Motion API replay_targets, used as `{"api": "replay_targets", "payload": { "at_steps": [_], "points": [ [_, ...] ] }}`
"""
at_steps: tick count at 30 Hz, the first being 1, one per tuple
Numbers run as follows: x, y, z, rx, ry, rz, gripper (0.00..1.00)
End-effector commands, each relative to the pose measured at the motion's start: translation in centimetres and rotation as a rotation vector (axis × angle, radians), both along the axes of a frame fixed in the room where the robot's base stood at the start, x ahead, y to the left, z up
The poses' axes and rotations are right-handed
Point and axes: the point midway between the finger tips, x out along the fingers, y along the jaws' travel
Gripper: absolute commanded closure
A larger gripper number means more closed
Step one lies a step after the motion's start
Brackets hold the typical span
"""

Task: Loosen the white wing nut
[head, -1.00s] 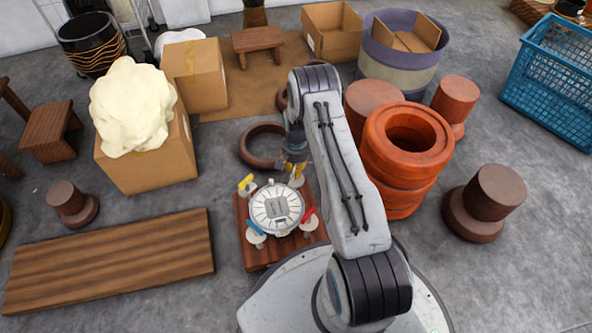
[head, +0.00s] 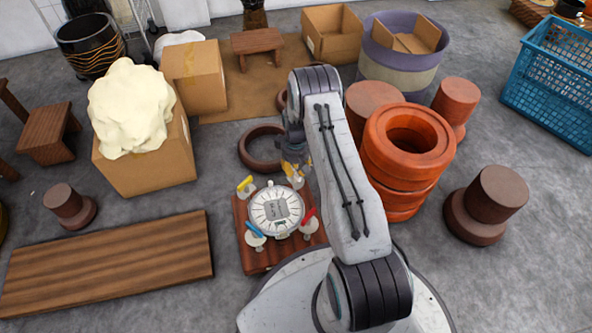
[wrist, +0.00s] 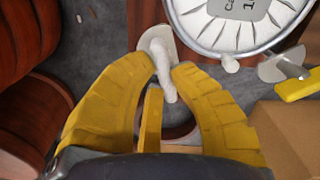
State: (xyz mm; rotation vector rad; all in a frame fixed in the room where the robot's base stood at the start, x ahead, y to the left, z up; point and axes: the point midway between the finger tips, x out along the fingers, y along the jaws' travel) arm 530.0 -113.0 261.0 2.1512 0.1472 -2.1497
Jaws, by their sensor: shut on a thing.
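A round drum (head: 276,209) with a pale pleated face and a grey label lies on a square wooden board (head: 262,259). Yellow (head: 245,184), blue (head: 255,231) and red (head: 309,217) wing nuts sit around its rim. The white wing nut (wrist: 162,72) is at the rim in the wrist view, on a pale round base. My gripper (wrist: 165,70) has its yellow fingertips closed on either side of this nut. In the head view my gripper (head: 292,171) is at the drum's far right edge, and my arm partly covers that area.
Stacked orange rings (head: 408,150) stand close to the right of my arm. A dark ring (head: 262,147) lies behind the drum. A wooden plank (head: 108,262) lies at left, and a cardboard box (head: 150,170) stands behind it. Grey floor is open between the plank and the board.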

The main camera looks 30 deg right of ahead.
Motion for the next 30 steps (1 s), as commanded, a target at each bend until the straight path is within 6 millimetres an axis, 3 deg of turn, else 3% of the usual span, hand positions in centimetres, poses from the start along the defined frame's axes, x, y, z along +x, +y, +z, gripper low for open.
{"api": "replay_targets", "payload": {
  "at_steps": [12,30],
  "points": [
    [0.07,0.08,-0.11,0.001,0.001,0.246,1.00],
    [0.08,0.09,-0.10,0.000,0.002,0.311,1.00]
  ]
}}
